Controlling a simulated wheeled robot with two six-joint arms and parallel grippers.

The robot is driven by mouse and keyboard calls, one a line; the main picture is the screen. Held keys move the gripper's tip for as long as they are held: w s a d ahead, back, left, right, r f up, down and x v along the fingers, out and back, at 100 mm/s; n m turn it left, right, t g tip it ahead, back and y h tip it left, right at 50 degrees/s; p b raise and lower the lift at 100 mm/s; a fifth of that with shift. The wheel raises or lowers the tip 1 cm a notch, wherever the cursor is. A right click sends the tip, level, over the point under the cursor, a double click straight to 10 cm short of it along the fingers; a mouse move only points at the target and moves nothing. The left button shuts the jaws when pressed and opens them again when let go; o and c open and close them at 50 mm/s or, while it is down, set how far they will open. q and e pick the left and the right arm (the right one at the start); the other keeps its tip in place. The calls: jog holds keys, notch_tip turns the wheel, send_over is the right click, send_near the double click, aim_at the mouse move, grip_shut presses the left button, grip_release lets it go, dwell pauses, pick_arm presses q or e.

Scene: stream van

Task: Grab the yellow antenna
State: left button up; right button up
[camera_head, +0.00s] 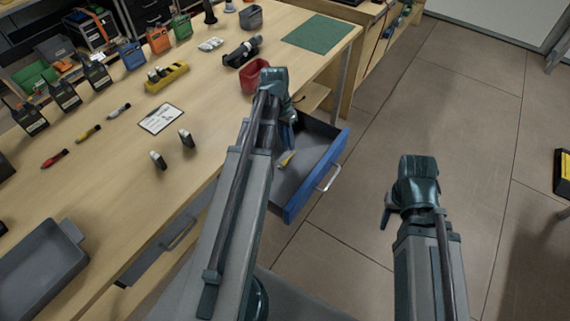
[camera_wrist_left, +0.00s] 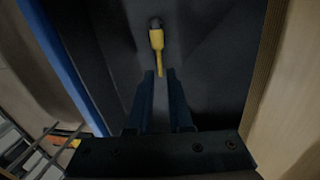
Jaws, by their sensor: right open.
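The yellow antenna (camera_head: 287,159) lies in the open blue-fronted drawer (camera_head: 326,165). It has a dark end, seen in the left wrist view (camera_wrist_left: 157,40). My left gripper (camera_head: 291,140) reaches down into the drawer close to the antenna. In the left wrist view its two fingers (camera_wrist_left: 165,73) are apart, with the antenna's thin end at the gap between their tips and the thicker part beyond. Nothing is held. My right gripper (camera_head: 387,216) hangs over the floor to the right, open and away from the drawer; its fingers are mostly hidden by its wrist.
The wooden workbench (camera_head: 110,160) holds several radios, a yellow battery rack (camera_head: 167,78), a red bin (camera_head: 255,77) and a grey tray (camera_head: 40,270). Drawer walls stand close on both sides of my left fingers.

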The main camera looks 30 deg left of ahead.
aim_at(290, 156)
pick_arm(q)
jog(key=f+b, duration=0.2)
jog(key=f, duration=0.1)
jog(key=d+f+b, duration=0.1)
jog(key=b, duration=0.1)
jog(key=shift+s+f, duration=0.3)
jog(key=shift+r, duration=0.1)
grip_shut()
